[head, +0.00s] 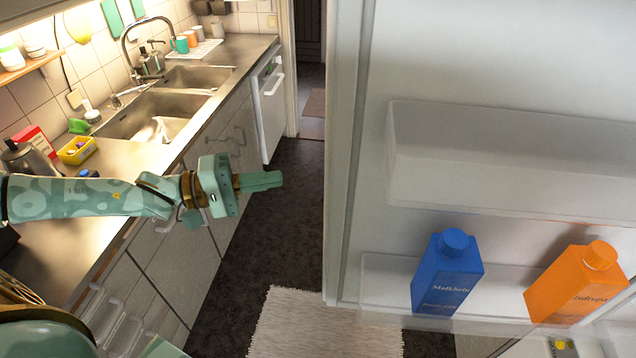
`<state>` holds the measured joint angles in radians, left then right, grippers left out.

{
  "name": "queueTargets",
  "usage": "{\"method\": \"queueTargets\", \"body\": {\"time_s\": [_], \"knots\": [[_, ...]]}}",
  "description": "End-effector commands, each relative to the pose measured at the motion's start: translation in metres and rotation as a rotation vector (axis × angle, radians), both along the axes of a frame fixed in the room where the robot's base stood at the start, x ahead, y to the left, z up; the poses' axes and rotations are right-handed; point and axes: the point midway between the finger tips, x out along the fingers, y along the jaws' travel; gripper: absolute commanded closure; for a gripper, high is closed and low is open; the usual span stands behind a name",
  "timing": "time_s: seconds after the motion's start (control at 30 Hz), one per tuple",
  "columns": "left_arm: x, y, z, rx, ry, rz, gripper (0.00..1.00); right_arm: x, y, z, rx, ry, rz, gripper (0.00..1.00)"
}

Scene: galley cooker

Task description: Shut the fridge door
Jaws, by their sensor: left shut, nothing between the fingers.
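The fridge door (375,75) stands open and fills the right half of the head view, its inner side facing me. Its upper shelf (500,160) looks empty. A blue carton (446,275) and an orange carton (575,285) stand in its lower shelf. My left gripper (272,180) is shut and empty. It points right, over the floor between the counter and the door, and appears left of the door's edge with a gap in the picture. My right gripper is not in view.
The counter with a double sink (150,112) runs along the left. A dishwasher (270,105) stands at its far end, beside a doorway. A pale rug (300,325) lies on the dark floor (270,240), which looks clear along the aisle.

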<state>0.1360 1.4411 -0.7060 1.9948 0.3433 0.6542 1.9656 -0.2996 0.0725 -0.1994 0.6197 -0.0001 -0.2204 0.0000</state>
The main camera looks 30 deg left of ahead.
Motion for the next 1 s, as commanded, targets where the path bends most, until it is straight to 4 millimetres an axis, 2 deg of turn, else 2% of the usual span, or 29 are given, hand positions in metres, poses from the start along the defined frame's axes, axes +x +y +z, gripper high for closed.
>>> {"method": "queueTargets", "body": {"time_s": [0.17, 0.6, 0.8, 1.0], "knots": [[0.007, -0.017, 0.006, -0.024, 0.014, -0.014, 1.0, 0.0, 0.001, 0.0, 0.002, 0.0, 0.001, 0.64], [0.057, -0.081, 0.006, -0.019, 0.012, -0.013, 1.0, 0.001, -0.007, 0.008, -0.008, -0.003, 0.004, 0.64], [0.034, -0.088, 0.003, -0.017, 0.019, -0.012, 1.0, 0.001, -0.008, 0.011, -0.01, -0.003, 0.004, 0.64], [0.021, -0.092, 0.003, -0.016, 0.017, -0.01, 1.0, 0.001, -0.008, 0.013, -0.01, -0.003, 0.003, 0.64]]}}
